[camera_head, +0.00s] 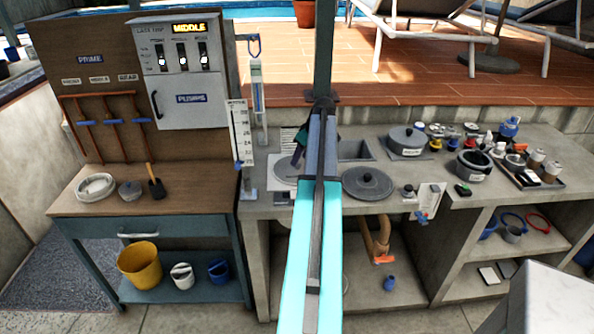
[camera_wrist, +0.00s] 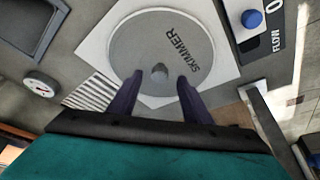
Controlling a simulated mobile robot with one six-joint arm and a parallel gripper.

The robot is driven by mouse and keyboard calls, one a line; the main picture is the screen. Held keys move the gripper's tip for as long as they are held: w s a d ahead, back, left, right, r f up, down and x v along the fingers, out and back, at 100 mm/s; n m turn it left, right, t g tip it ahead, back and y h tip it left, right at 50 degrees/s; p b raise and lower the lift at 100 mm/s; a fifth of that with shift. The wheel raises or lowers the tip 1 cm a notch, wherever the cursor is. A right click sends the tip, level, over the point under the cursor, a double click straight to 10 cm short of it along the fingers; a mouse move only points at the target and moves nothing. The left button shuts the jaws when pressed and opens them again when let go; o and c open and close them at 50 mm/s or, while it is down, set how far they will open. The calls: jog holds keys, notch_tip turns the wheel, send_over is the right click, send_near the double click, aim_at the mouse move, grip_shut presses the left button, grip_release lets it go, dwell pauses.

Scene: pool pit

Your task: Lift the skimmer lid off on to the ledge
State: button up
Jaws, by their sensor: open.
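The skimmer lid (camera_wrist: 150,42) is a round grey disc marked SKIMMER, with a small knob (camera_wrist: 159,72) in its middle. It sits on a pale square plate (camera_wrist: 228,72) in the counter. In the head view the lid (camera_head: 284,168) is partly hidden behind my arm. My gripper (camera_wrist: 160,80) is open, with one dark finger on each side of the knob. I cannot tell how far above the lid the fingertips are. The grey ledge (camera_head: 262,205) runs along the counter around the plate.
A recessed basin (camera_head: 355,150) lies right of the lid, and a dark round lid (camera_head: 368,184) lies in front of it. A grey pot lid (camera_head: 407,138) and small fittings crowd the right side. A vertical gauge (camera_head: 240,135) stands at left. A slatted grate (camera_wrist: 92,93) and dial (camera_wrist: 40,85) are near.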

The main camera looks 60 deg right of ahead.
aim_at(298, 167)
jog(key=shift+p+x, duration=0.35)
jog(key=shift+x, duration=1.1)
grip_shut()
